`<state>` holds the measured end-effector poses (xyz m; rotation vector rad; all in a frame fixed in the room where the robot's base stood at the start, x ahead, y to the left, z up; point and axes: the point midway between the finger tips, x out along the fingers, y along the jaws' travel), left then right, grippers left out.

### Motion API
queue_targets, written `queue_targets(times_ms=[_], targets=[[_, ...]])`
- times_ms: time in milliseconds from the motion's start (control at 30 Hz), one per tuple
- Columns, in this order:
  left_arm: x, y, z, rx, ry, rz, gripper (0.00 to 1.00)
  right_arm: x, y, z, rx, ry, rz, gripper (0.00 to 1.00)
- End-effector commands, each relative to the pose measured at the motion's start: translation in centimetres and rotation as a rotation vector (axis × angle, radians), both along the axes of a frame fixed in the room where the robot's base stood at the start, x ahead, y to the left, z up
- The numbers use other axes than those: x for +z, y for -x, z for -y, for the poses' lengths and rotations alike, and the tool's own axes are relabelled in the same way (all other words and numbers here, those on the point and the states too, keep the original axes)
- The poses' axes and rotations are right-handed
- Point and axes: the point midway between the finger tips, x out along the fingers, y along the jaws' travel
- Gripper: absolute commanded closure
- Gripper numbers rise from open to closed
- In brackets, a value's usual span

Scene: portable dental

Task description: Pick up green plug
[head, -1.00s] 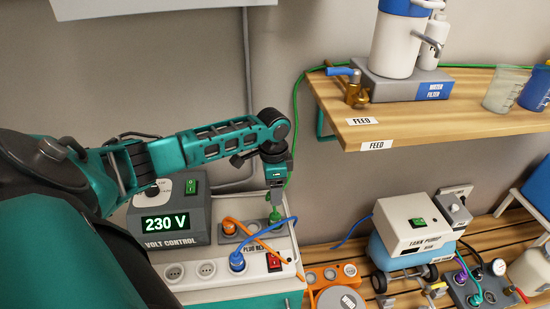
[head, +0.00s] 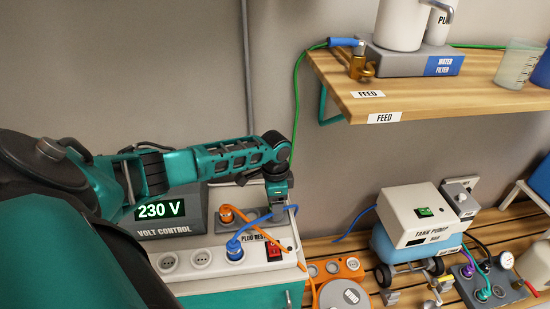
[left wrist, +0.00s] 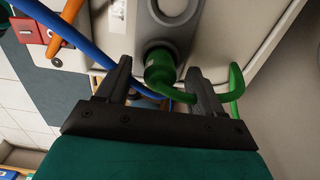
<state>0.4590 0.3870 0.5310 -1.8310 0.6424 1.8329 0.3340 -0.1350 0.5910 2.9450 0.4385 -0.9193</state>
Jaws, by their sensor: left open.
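The green plug (left wrist: 160,78) sits in a grey socket block (left wrist: 182,22) in the left wrist view, with its green cable curving off to the right. My left gripper (left wrist: 158,72) is open, one finger on each side of the plug. A gap shows between the left finger and the plug; contact on the right is unclear. In the head view my left gripper (head: 278,206) is low over the right end of the grey socket block (head: 245,218) and hides the plug. My right gripper is not in view.
A blue plug (head: 235,249) and an orange plug (head: 227,212) with cables stand close by. The volt control box (head: 160,215) reads 230 V. A red switch (head: 273,250) is near the gripper. The wooden shelf (head: 430,105) and tank pump (head: 420,215) are to the right.

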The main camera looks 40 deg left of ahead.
Motion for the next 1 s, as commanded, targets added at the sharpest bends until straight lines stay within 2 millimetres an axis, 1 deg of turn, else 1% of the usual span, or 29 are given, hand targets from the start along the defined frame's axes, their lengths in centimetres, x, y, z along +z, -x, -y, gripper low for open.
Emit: queue_targets(times_ms=[33, 67, 267, 900, 1000], targets=[[-0.68, -0.03, 0.01, 0.0, 0.001, 0.001, 0.33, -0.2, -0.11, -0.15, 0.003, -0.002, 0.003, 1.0], [-0.76, -0.03, 0.0, 0.0, 0.0, 0.001, 0.33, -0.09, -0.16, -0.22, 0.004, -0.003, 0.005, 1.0], [-0.63, -0.01, -0.02, -0.001, 0.0, 0.001, 0.33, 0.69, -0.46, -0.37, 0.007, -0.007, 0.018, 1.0], [-0.62, 0.02, -0.03, 0.0, -0.001, 0.001, 0.94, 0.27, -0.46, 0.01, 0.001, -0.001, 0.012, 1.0], [-0.6, 0.0, -0.03, 0.0, -0.001, 0.001, 0.95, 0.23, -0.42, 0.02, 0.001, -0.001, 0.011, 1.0]])
